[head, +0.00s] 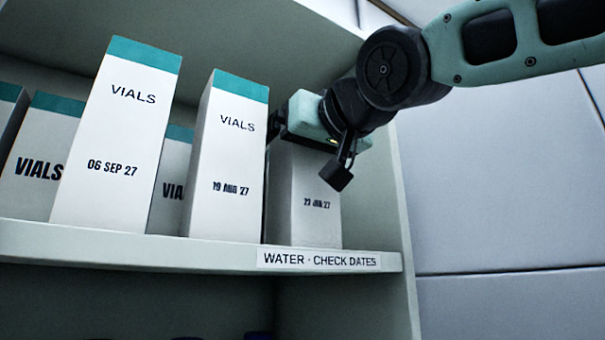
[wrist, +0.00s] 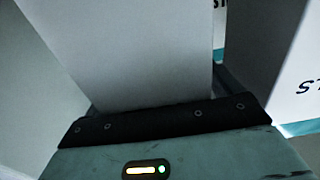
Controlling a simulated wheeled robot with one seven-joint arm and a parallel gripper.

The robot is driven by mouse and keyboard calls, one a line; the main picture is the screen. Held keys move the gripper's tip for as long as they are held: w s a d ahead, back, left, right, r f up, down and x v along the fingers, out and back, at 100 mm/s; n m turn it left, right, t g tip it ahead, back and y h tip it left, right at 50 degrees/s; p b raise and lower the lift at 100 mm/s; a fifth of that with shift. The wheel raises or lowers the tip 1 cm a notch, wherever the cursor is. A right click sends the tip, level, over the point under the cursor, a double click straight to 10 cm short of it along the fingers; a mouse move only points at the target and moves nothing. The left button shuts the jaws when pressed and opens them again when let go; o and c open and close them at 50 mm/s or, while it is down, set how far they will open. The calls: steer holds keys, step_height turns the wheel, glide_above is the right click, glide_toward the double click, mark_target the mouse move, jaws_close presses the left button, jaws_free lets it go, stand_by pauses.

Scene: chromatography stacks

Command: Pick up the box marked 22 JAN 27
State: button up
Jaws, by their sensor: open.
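The box whose small, blurred date looks like 22 JAN 27 (head: 317,218) stands upright at the right end of the shelf, in shadow. My gripper (head: 305,152) is at its upper part and covers its top and any label there. The jaws are open, with one dark finger by the box's left side and the other in front near its right edge. In the wrist view a plain pale box face (wrist: 140,50) fills the middle, close against the dark gripper edge (wrist: 165,121). I cannot tell whether the fingers touch the box.
The 19 AUG 27 box (head: 228,160) stands close on the left, and the 06 SEP 27 box (head: 118,140) farther left. More vials boxes (head: 45,150) stand behind. The shelf edge carries a label, WATER - CHECK DATES (head: 318,260). The cabinet's side wall (head: 385,190) is close on the right.

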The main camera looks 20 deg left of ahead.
steer(key=c, duration=1.3)
steer(key=shift+c, duration=1.1)
steer(key=shift+r, duration=0.15)
